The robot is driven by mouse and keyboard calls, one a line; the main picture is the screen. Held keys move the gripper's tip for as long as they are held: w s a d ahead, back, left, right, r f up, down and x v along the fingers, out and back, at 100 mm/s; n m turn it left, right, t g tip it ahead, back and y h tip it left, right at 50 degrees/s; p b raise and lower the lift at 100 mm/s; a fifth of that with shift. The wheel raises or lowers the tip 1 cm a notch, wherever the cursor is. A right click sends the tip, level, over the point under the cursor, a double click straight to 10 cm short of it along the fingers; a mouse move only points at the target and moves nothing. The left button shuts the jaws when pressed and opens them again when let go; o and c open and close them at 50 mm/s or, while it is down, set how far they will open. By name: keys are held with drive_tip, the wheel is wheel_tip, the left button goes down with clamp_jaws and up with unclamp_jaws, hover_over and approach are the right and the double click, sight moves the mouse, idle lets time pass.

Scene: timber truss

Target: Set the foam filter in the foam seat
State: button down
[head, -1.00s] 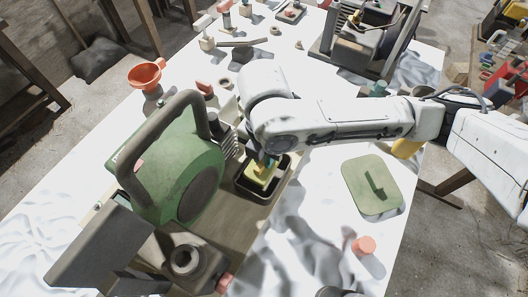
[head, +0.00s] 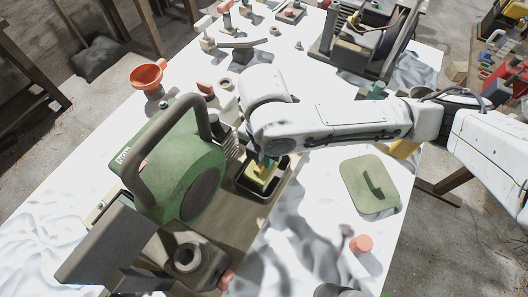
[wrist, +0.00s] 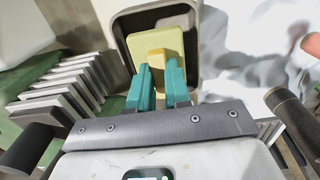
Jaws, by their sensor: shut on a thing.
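The yellow foam filter (head: 259,178) shows in the head view at the dark-rimmed foam seat (head: 284,186), beside the green engine housing. In the wrist view the foam filter (wrist: 157,42) is a pale yellow block with a raised tab, and it lies within the dark rim of the seat (wrist: 128,66). My gripper (wrist: 158,78) has its teal fingers shut on the filter's tab. In the head view my gripper (head: 266,161) is partly hidden by my arm. I cannot tell whether the filter rests on the seat's bottom.
A green cover with a handle (head: 369,186) lies to the right of the seat. The green engine (head: 180,165) with a dark handle stands close on the left. An orange funnel (head: 148,76) is at the back left.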

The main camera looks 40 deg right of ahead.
drive_tip(key=shift+f+b, duration=0.75)
drive_tip(key=shift+f, duration=2)
drive_tip(key=c, duration=1)
unclamp_jaws()
drive_tip(key=shift+r, duration=0.1)
wheel_tip(320, 180, up, 10)
drive_tip(key=shift+r+p, duration=0.2)
drive_tip(key=shift+p, duration=0.2)
